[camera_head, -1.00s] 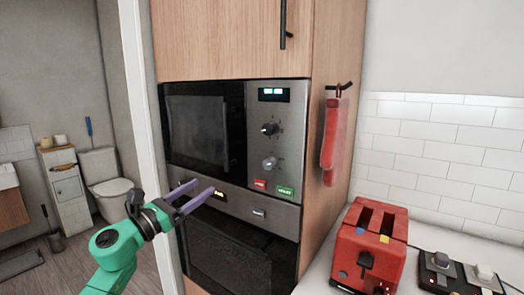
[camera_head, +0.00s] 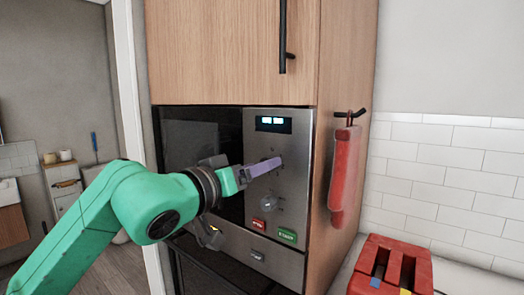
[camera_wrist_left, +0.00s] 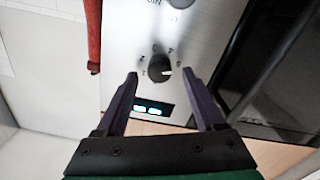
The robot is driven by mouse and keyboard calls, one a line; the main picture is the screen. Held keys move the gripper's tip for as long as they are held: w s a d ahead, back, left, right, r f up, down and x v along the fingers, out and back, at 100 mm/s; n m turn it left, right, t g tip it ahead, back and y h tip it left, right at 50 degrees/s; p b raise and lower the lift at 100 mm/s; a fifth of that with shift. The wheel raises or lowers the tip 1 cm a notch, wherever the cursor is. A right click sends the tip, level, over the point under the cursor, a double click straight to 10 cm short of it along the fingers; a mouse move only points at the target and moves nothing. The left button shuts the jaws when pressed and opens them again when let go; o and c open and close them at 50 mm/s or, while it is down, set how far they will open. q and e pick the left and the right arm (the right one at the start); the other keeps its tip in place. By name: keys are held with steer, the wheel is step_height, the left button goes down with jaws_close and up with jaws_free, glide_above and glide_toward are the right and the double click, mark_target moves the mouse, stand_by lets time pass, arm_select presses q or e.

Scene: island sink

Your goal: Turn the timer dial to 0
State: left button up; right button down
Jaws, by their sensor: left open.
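The black timer dial (camera_wrist_left: 159,70) sits on the steel control panel next to the lit display (camera_wrist_left: 150,107) in the left wrist view. Its white pointer line points to the right in that picture, towards a small mark. My left gripper (camera_wrist_left: 162,83) is open, with one purple finger on either side of the dial and the tips close to the panel. Contact with the dial cannot be told. In the head view, my left gripper (camera_head: 264,168) covers the upper dial below the display (camera_head: 273,124). My right gripper is not in view.
A grey lower dial (camera_head: 258,191) and red (camera_head: 258,223) and green (camera_head: 287,235) buttons lie below. A red toaster (camera_head: 395,265) stands on the counter. The wooden cabinet (camera_head: 220,50) is above.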

arm_select(q)
steer(key=shift+w+d, duration=0.35)
steer(key=shift+w, duration=0.15)
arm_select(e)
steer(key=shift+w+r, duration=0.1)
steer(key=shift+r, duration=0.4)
arm_select(q)
jaws_close()
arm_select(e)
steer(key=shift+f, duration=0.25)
